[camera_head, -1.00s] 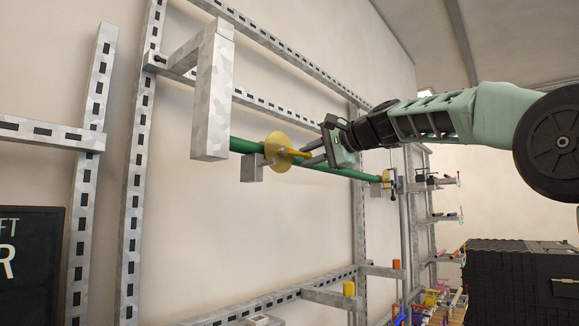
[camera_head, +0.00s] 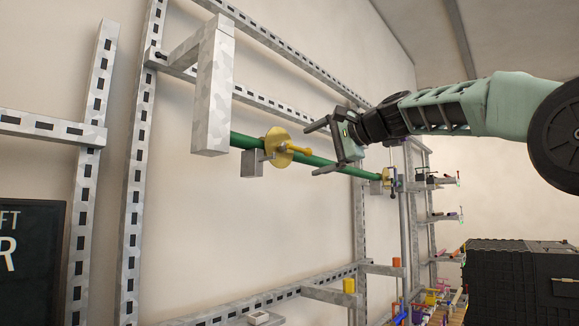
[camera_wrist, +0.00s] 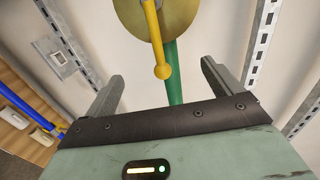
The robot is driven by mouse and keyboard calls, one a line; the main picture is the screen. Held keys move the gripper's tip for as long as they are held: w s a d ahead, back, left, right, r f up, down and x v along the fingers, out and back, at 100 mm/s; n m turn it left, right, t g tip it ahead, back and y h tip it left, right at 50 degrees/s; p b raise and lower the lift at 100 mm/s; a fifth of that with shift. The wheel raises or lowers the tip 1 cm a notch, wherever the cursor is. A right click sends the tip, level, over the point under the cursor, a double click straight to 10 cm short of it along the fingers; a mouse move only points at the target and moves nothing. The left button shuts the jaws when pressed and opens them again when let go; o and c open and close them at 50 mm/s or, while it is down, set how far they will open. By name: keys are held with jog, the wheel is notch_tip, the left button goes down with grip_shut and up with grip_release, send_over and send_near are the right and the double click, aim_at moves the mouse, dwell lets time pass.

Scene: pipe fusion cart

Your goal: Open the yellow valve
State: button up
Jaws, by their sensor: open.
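The yellow valve (camera_head: 278,147) is a round yellow disc on a green pipe (camera_head: 335,164), with a yellow handle (camera_head: 297,150) ending in a small knob. In the wrist view the disc (camera_wrist: 145,18) is at the top, and the handle (camera_wrist: 157,45) points down toward the space between my fingers. My gripper (camera_head: 318,148) is open and empty, to the right of the handle and apart from it. Its two fingers (camera_wrist: 162,80) also show spread in the wrist view, with the handle's knob just beyond their tips.
A thick grey bracket (camera_head: 212,90) stands left of the valve. Slotted metal rails (camera_head: 135,180) run along the pale wall. A black crate (camera_head: 518,275) stands at the lower right.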

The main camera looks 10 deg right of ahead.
jog(key=f+b+v, duration=0.2)
jog(key=b+v, duration=0.3)
jog(key=v, duration=0.6)
jog(key=shift+s+d, duration=0.3)
jog(key=shift+s, duration=0.05)
jog(key=shift+f, duration=0.1)
jog(key=a+f+n+g+h, duration=0.1)
jog(key=a+f+n+g, duration=0.1)
jog(key=a+f, duration=0.55)
jog(key=a+f+n+g, duration=0.1)
jog(key=a+f+g, duration=0.25)
jog(key=f, duration=0.75)
jog(key=s+a+f+n+g+h, duration=0.15)
jog(key=s+a+f, duration=0.25)
jog(key=f, duration=0.4)
jog(key=s+a+f+n+g, duration=0.1)
jog(key=s+a+f+n, duration=0.25)
jog(key=f, duration=0.35)
jog(key=s+d+f+n+g+h, duration=0.2)
jog(key=s+f+n, duration=0.8)
jog(key=s+f, duration=1.3)
jog(key=s+g+h, duration=0.2)
jog(key=h, duration=0.2)
jog(key=shift+s+f+g, duration=0.25)
jog(key=shift+s+g, duration=0.1)
jog(key=shift+g, duration=0.05)
